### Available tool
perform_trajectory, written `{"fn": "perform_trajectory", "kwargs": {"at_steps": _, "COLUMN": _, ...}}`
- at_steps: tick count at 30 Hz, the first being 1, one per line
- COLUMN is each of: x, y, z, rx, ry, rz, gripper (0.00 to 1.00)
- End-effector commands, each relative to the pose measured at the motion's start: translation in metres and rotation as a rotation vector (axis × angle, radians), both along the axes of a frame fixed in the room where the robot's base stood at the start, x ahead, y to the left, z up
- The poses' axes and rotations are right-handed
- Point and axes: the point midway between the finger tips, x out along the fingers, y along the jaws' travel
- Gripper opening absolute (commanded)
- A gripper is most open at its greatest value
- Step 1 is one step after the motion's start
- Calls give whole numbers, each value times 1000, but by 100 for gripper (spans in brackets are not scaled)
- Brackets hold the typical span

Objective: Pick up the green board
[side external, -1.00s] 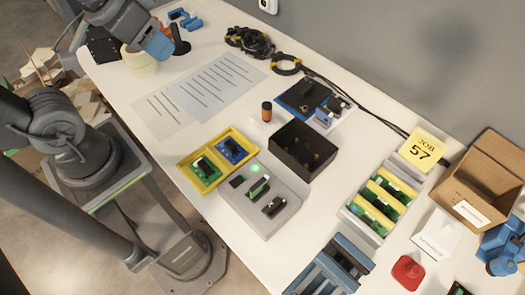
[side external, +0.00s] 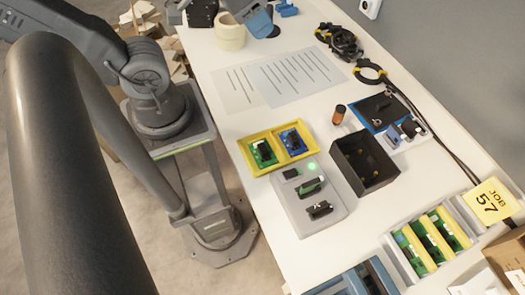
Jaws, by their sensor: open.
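A green board (side external: 264,152) with a dark part on it lies in the left compartment of the yellow tray (side external: 249,141). A blue board (side external: 291,139) lies in the right compartment. More green boards (side external: 413,247) stand in a grey rack with yellow dividers at the lower right.
A grey fixture (side external: 330,211) with a lit green lamp stands just below the tray. A black open box (side external: 350,147) is beside it. Paper sheets (side external: 290,83), an orange-black bottle (side external: 338,115) and the tape roll (side external: 230,36) lie farther back. A cable runs along the wall.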

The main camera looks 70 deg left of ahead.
Motion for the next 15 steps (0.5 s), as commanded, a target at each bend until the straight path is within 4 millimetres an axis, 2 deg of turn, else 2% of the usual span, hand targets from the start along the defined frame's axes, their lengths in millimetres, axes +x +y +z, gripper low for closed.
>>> {"fn": "perform_trajectory", "kwargs": {"at_steps": 10, "x": 1, "y": -1, "z": -2, "rx": 10, "ry": 13, "rz": -19, "gripper": 51}}
{"fn": "perform_trajectory", "kwargs": {"at_steps": 15, "x": 11, "y": -15, "z": -25, "rx": 99, "ry": 123, "rz": -194, "gripper": 51}}
